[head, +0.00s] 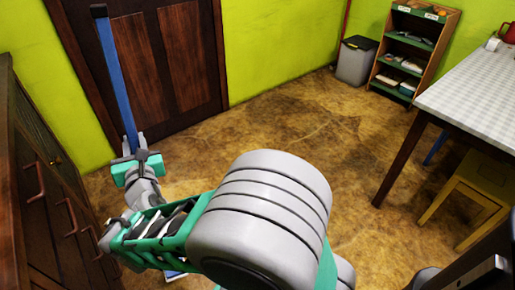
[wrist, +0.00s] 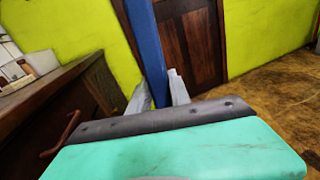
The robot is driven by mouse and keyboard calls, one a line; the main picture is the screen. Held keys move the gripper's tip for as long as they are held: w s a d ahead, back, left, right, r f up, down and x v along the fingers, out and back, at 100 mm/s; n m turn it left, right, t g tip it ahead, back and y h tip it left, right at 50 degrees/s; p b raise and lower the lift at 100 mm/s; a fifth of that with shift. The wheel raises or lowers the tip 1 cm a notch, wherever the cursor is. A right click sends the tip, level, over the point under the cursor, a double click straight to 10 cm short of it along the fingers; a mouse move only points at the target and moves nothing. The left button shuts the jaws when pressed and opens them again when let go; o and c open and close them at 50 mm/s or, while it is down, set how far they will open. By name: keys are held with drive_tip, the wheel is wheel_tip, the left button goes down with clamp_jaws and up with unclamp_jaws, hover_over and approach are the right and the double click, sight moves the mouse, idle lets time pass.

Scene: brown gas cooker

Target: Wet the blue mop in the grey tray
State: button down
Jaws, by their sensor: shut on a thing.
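The blue mop's handle (head: 115,75) stands nearly upright, leaning a little, in front of the brown door in the head view. My gripper (head: 133,153) is shut on this handle at the left. In the wrist view, the handle (wrist: 147,45) rises between the two grey fingers of my gripper (wrist: 157,95). The mop's lower end is hidden behind my arm. A small pale and blue patch (head: 174,275) shows under my arm at the bottom edge; I cannot tell what it is. I cannot make out the grey tray.
Dark wooden cabinets (head: 40,190) stand close at the left. A brown door (head: 165,60) is behind the mop. A grey bin (head: 356,60) and a shelf (head: 412,48) stand at the back. A table (head: 475,95) and yellow stool (head: 470,195) are right. The middle floor is clear.

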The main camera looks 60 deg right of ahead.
drive_tip(key=s+d+f+m+g+h+b, duration=0.1)
drive_tip(key=s+d+f+m+g+h, duration=0.25)
drive_tip(key=d, duration=0.65)
drive_tip(key=s+d+f+m+g+h+b, duration=0.15)
drive_tip(key=s+d+f, duration=0.35)
drive_tip(key=d, duration=0.5)
drive_tip(key=s+d+f+m+g+h+b, duration=0.1)
drive_tip(key=s+d+f+m+g+b, duration=0.45)
drive_tip(key=s+d, duration=0.75)
wheel_tip(320, 180, down, 8)
drive_tip(key=t+b, duration=0.1)
drive_tip(key=b, duration=0.3)
drive_tip(key=shift+w+r, duration=0.15)
drive_tip(key=shift+r, duration=0.1)
drive_tip(key=shift+a+f+t, duration=0.1)
drive_tip(key=shift+f+t, duration=0.15)
drive_tip(key=shift+f, duration=0.1)
wheel_tip(320, 180, up, 7)
drive_tip(key=p, duration=0.8)
idle(1.0)
